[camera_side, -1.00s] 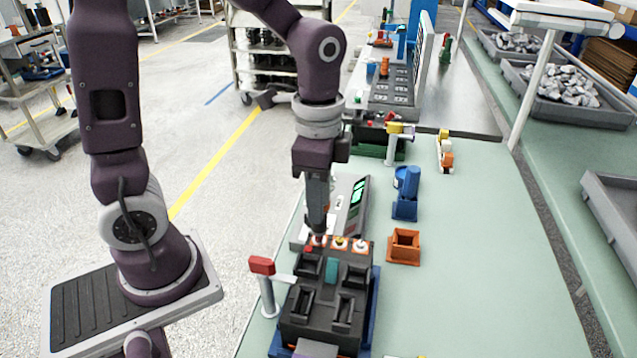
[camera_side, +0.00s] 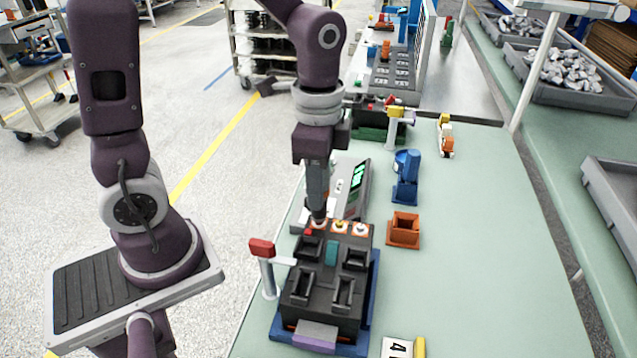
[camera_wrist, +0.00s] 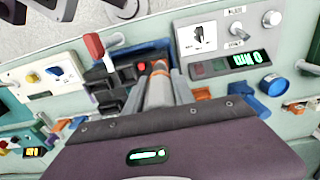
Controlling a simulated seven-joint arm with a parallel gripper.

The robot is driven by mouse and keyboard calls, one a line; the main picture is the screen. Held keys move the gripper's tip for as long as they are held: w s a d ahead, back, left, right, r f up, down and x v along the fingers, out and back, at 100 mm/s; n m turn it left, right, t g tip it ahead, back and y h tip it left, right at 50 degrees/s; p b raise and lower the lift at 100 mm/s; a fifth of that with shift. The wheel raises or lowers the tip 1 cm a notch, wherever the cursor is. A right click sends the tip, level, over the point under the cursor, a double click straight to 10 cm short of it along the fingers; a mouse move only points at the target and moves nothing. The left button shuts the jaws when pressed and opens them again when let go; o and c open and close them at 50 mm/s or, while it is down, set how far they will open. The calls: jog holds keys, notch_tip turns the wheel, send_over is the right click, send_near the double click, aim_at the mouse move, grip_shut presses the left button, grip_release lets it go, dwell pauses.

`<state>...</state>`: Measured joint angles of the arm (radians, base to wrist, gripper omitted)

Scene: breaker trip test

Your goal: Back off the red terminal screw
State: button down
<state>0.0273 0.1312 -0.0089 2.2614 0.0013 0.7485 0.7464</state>
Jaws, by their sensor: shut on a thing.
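A black breaker block (camera_side: 351,259) sits in a blue tray (camera_side: 370,300) on the green bench. A row of terminals runs along its far edge: a yellow-topped one (camera_side: 340,226) in the middle and an orange-and-white one (camera_side: 360,229) at the right. A small red spot (camera_side: 308,231) shows just left of the fingertips. In the wrist view my gripper (camera_wrist: 158,82) reaches the block's edge, with red (camera_wrist: 142,66) beside its tip.
A red-handled lever on a grey post (camera_side: 262,248) stands close at the block's left. A grey meter with a green display (camera_side: 357,186) stands just behind. An orange open box (camera_side: 404,230) and a blue fixture (camera_side: 406,178) are to the right. The bench's right side is clear.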

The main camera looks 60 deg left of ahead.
jog(key=shift+f, duration=0.65)
dwell(0.7)
jog(key=shift+r, duration=0.15)
dwell(0.8)
jog(key=shift+r, duration=3)
